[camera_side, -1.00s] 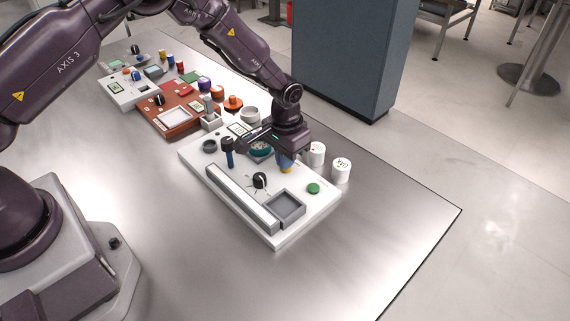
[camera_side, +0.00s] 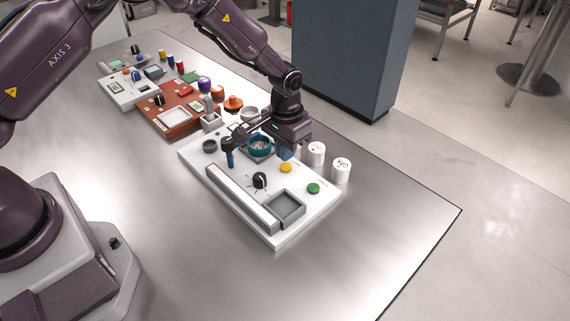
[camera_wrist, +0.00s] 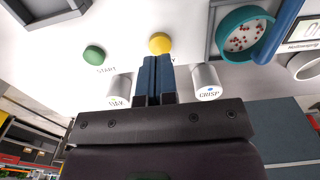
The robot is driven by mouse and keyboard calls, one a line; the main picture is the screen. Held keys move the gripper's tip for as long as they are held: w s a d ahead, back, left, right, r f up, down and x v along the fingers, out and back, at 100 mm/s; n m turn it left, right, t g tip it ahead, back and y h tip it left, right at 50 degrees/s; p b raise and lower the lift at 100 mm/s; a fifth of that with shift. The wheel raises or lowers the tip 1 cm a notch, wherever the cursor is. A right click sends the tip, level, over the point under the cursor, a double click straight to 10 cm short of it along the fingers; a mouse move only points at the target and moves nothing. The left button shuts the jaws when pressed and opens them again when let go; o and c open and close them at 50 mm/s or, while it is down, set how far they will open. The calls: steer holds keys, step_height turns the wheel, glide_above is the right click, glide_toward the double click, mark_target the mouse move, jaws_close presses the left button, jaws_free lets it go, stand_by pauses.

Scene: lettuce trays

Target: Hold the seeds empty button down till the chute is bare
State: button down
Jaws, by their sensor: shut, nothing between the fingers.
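The yellow button (camera_side: 286,168) stands on the white panel (camera_side: 215,178), uncovered in the side view. In the wrist view, the yellow button (camera_wrist: 160,42) is just beyond my fingertips, and most of its label is hidden behind them; a "Y" shows. My gripper (camera_side: 286,155) is shut and empty, with its blue fingers above and slightly behind the button, apart from it. The shut fingers also show in the wrist view (camera_wrist: 156,62). A teal bowl (camera_side: 262,153) on the panel holds small reddish-brown and pale bits, clearer in the wrist view (camera_wrist: 226,46). I cannot tell which part is the chute.
A green button (camera_side: 313,188), labelled START, a black knob (camera_side: 260,180), a long channel (camera_side: 240,198) and a square grey tray (camera_side: 285,220) are on the panel. Two white jars (camera_side: 341,170) (camera_side: 316,154) stand behind it. The table's front right is clear.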

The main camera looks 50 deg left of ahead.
steer(key=shift+r, duration=2.85)
steer(key=shift+r, duration=0.1)
step_height(320, 180, up, 10)
steer(key=s+a+r+t, duration=0.2)
steer(key=s+r, duration=0.2)
steer(key=s, duration=0.5)
steer(key=s+a+r+t, duration=0.1)
steer(key=s+a+r, duration=0.1)
steer(key=s+r, duration=0.3)
steer(key=s+a+r+t, duration=0.2)
steer(key=s+r, duration=0.2)
steer(key=s, duration=0.9)
steer(key=shift+s+r+t, duration=0.2)
steer(key=shift+r+t, duration=0.1)
steer(key=c, duration=1.8)
jaws_free()
